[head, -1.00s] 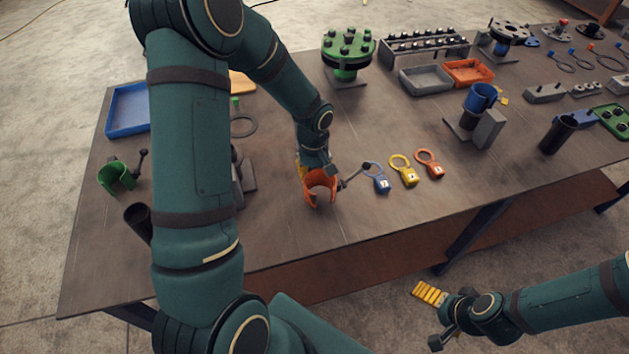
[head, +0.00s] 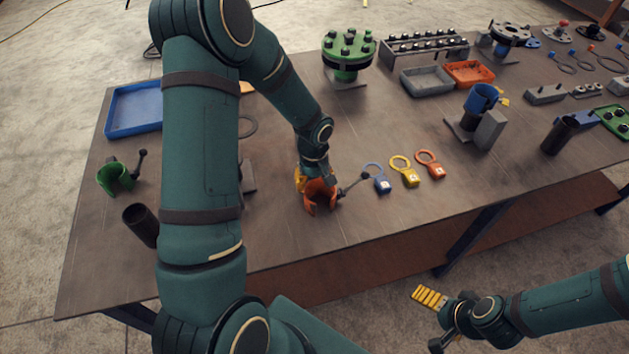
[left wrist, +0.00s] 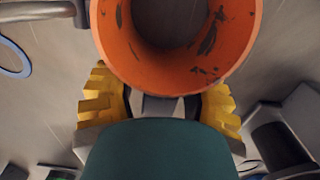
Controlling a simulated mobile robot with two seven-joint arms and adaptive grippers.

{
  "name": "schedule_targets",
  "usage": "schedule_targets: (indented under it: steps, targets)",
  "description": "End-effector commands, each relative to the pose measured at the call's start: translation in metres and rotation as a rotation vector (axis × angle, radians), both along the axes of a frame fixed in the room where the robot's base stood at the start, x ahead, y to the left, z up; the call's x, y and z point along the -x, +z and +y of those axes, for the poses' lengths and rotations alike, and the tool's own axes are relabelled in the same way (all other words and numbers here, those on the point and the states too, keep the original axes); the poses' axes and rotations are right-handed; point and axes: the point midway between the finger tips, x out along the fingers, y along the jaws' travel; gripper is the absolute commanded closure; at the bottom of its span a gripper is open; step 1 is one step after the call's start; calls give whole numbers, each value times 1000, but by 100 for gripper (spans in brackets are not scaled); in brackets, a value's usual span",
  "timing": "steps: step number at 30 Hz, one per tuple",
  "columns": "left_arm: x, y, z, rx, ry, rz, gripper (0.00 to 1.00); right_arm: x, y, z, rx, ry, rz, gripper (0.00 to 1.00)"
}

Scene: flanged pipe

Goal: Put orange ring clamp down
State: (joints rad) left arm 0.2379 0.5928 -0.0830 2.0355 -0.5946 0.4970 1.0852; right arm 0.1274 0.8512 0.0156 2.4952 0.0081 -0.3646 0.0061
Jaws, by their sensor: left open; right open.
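The orange ring clamp (head: 322,194), with a dark lever sticking out to its right, is at the front middle of the table. In the left wrist view the clamp (left wrist: 178,68) is a curved, scuffed orange band just beyond my fingers. My left gripper (head: 312,178) is right at the clamp from above and behind. Its yellow fingers are spread wide in the left wrist view (left wrist: 160,103), with the clamp's lower edge between and above them. Whether a finger still touches the clamp I cannot tell. My right gripper (head: 430,298) is open and empty, low in front of the table.
Blue, yellow and orange tags (head: 404,172) lie just right of the clamp. A green clamp (head: 115,178) and a black tube (head: 140,222) stand at the left, partly near my arm. A blue-topped fixture (head: 482,98) is further right. The table front beside the clamp is bare.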

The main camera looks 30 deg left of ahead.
Motion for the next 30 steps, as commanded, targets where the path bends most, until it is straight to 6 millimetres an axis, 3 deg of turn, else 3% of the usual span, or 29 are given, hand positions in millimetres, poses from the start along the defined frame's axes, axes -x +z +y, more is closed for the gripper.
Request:
schedule_targets:
  steps: [5, 21, 30]
  targets:
    - [-1, 9, 0, 0, 0, -3, 52, -2, 4, 0, 0, -2, -3, 0]
    - [-2, 108, 2, -1, 0, -3, 52, -6, 18, -1, 3, -10, -13, 0]
    - [-1, 123, 2, 0, 0, 0, 52, -7, 19, -1, 4, -11, -15, 0]
